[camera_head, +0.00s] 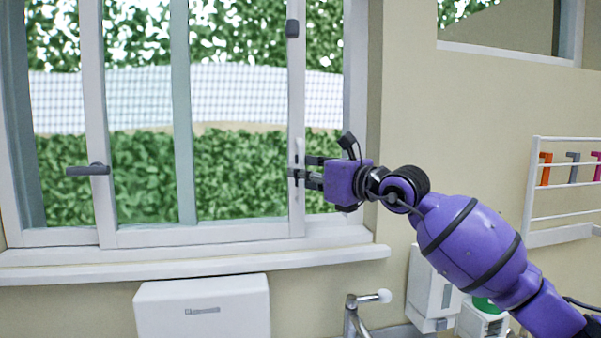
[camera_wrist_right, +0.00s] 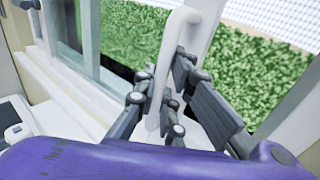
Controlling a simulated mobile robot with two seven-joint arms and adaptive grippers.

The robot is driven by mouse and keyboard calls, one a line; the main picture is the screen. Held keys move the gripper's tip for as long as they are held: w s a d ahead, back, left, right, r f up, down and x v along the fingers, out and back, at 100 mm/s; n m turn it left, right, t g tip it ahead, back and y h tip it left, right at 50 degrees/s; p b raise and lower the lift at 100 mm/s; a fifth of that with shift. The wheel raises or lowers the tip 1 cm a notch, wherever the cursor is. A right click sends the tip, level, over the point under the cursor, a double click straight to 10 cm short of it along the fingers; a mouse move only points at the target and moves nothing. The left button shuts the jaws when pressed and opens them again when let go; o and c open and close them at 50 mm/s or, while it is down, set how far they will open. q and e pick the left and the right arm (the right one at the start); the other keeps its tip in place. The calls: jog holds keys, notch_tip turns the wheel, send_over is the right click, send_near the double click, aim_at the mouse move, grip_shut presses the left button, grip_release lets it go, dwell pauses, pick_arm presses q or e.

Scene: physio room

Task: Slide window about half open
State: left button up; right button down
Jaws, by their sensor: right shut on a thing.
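The window (camera_head: 205,236) fills the left of the head view, with white frames and a grey-green upright (camera_head: 182,110) near its middle. A white upright stile (camera_head: 297,90) stands left of the right-hand jamb (camera_head: 355,90). A strip of hedge shows between them. A slim white pull handle (camera_head: 299,148) is on this stile. My right gripper (camera_head: 294,175) reaches it from the right. In the right wrist view, the dark fingers of my right gripper (camera_wrist_right: 158,104) are closed around the white handle bar (camera_wrist_right: 166,62). My left gripper is not in view.
A white sill (camera_head: 190,262) runs below the window. A dark grey handle (camera_head: 88,170) sits on the left stile. Below are a white box (camera_head: 203,305) and a tap (camera_head: 352,315). A white wall rack (camera_head: 560,238) is at the right.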

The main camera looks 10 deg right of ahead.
jog(key=shift+a, duration=0.1)
dwell(0.3)
jog(key=c, duration=2.1)
grip_release()
jog(key=v, duration=1.2)
